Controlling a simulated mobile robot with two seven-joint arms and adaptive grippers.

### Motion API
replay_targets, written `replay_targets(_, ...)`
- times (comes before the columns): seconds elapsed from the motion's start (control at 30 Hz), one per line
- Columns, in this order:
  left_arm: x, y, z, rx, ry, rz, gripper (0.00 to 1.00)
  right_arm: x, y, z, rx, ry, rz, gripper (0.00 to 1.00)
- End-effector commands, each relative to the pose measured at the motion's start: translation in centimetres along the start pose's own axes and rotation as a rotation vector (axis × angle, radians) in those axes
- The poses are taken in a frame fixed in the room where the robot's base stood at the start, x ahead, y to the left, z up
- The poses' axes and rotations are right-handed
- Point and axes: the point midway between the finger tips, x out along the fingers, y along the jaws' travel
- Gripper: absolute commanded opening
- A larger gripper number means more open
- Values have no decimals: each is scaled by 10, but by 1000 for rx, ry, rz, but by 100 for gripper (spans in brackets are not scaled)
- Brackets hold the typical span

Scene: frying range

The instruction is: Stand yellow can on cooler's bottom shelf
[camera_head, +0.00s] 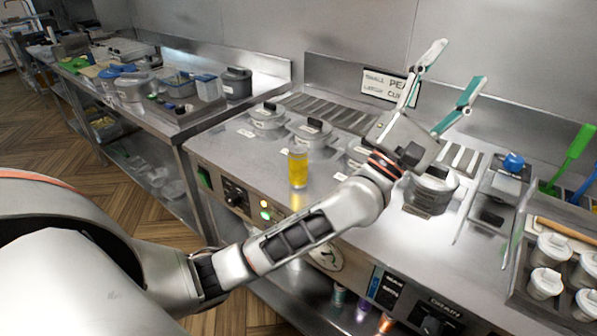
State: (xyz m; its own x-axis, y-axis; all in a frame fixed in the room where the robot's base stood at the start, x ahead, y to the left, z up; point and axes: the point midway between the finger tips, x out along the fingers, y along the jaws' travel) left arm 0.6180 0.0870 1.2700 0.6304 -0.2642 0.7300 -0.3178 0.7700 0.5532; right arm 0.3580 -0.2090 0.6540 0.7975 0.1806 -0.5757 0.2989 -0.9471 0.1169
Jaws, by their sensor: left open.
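The yellow can (298,167) stands upright on the steel counter of the frying range, near its front edge and above the control panel. My left gripper (453,77) is open and empty, raised above the back part of the counter. Its fingers point up and to the right, away from the can. The can is left of the gripper and apart from it. My left arm crosses in front of the range, just right of the can. My right gripper is out of view. No cooler can be made out in this view.
Lidded pots (310,130) are sunk in the counter behind the can. Several white cups (548,281) stand at the right, near a green-handled tool (571,157). A steel table (181,118) with containers is at the left. Several coloured cans (362,309) sit on the shelf below.

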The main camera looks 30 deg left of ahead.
Motion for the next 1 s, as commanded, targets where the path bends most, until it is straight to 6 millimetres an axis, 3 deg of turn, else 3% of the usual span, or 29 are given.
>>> replay_targets(0.17,-43,36,-74,-80,294,292,56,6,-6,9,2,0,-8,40)
replay_targets(0.27,-84,49,-117,-113,480,442,56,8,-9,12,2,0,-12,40)
replay_targets(0.4,-161,52,-168,-148,755,628,56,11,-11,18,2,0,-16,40)
replay_targets(0.5,-216,45,-193,-164,932,730,56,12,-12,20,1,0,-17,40)
replay_targets(0.63,-269,34,-208,-179,1097,818,56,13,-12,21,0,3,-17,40)
replay_targets(0.8,-297,29,-215,-185,1184,864,56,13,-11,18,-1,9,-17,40)
replay_targets(1.0,-296,39,-232,-185,1187,867,56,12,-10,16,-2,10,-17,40)
